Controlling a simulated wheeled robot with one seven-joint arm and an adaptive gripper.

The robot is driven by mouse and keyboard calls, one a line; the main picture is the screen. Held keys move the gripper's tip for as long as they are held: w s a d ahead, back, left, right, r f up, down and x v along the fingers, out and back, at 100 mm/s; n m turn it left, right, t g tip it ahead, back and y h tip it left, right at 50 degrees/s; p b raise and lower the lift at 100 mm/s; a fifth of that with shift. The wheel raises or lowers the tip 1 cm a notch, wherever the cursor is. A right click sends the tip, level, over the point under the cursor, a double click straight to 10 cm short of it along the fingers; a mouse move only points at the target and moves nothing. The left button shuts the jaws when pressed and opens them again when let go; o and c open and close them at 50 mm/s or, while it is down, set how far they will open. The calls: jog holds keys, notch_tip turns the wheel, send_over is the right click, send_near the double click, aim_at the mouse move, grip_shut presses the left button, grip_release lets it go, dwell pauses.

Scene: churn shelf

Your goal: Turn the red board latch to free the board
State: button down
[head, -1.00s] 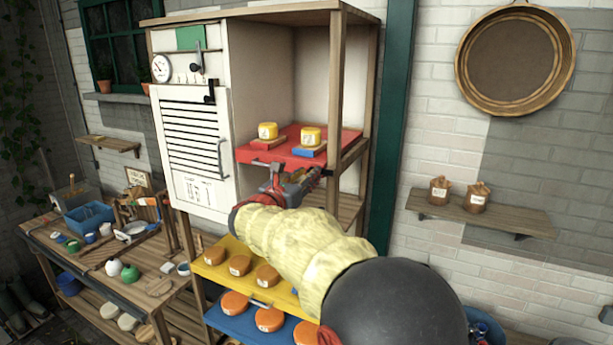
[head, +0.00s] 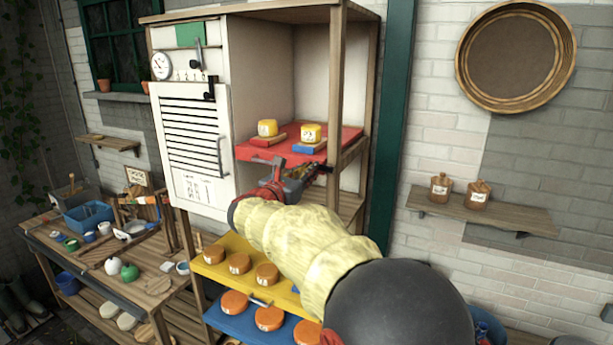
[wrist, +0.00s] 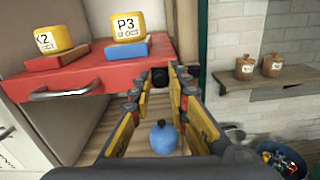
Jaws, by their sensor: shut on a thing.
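The red board (head: 345,143) is a pull-out shelf in the cabinet. It carries two yellow blocks, one on a red base and one on a blue base, and also shows in the wrist view (wrist: 90,86). The red board latch (wrist: 160,77) shows as a small dark knob at the right end of the board's front, between my fingertips. My gripper (head: 318,172) is shut on it, and it also shows in the wrist view (wrist: 165,80). In the head view my fingers hide the latch, so its exact angle cannot be told.
A wooden cabinet post (head: 335,110) stands close to the right of my fingers. Below are a yellow board (head: 222,272) and a blue board (head: 215,318) with orange rounds. A wall shelf (head: 520,219) with two jars is at the right. A blue round object (wrist: 164,138) shows below my fingers.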

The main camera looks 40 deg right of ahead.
aim_at(324, 159)
jog(key=s+r+m+b, duration=0.1)
jog(key=m+b, duration=0.4)
jog(key=b, duration=0.2)
jog(key=s+d+r+m+b, duration=0.1)
jog(key=s+m+b, duration=0.1)
jog(key=m+b, duration=0.4)
jog(key=s+d+r+m+b, duration=0.1)
jog(key=r+m+b, duration=0.1)
jog(key=m+b, duration=0.4)
jog(key=shift+s+b, duration=0.3)
jog(key=shift+b, duration=1.6)
jog(key=c, duration=1.7)
grip_release()
jog(key=shift+s+a, duration=0.1)
